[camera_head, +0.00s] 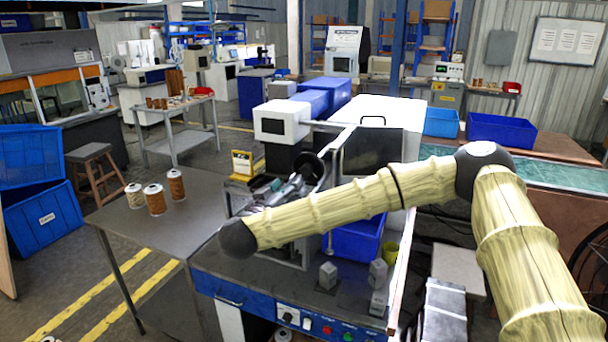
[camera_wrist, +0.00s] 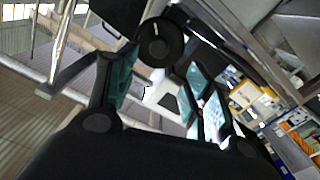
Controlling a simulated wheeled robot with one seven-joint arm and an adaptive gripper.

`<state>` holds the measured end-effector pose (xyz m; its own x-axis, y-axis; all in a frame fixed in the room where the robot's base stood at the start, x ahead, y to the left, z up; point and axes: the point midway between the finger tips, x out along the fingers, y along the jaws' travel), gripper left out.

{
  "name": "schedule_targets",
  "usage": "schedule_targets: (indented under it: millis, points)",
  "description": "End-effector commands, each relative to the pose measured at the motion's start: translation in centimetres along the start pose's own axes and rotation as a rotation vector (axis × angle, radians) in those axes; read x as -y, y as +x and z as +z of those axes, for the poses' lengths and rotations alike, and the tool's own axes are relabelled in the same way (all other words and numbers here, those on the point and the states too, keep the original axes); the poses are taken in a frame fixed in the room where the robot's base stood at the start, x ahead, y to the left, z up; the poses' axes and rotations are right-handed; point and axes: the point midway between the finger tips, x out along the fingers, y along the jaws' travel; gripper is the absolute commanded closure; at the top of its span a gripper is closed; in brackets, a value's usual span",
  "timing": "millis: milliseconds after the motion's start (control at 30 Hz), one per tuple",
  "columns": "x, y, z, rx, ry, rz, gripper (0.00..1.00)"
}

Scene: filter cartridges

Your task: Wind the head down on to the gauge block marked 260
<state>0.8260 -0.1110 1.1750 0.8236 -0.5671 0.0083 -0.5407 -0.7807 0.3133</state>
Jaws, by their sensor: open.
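A white machine head (camera_head: 283,121) with a dark display stands on a dark column behind my arm. A black round wheel or knob (camera_head: 308,166) is beside it. My gripper (camera_head: 287,190) is open near this wheel, with teal pads. In the wrist view, a black round knob (camera_wrist: 160,42) shows beyond and between the spread fingers of my gripper (camera_wrist: 160,80); I cannot tell whether they touch it. Two grey blocks, one at left (camera_head: 328,275) and one at right (camera_head: 378,273), stand on the machine's front. I cannot read a 260 mark on either.
A blue bin (camera_head: 357,240) sits behind my forearm. A grey table (camera_head: 180,228) at left carries several cartridges (camera_head: 155,199). A control panel (camera_head: 305,322) with buttons lines the machine's front.

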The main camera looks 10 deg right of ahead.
Motion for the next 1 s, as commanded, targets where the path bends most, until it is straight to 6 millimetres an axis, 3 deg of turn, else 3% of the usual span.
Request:
schedule_targets:
  millis: [233,700,1000]
  points:
    - [-0.3,1.7,0.0,0.016,-0.013,0.011,0.49]
    - [-0.3,8.8,0.1,0.013,-0.011,0.008,0.49]
    - [-0.3,10.7,0.2,0.012,-0.012,0.008,0.49]
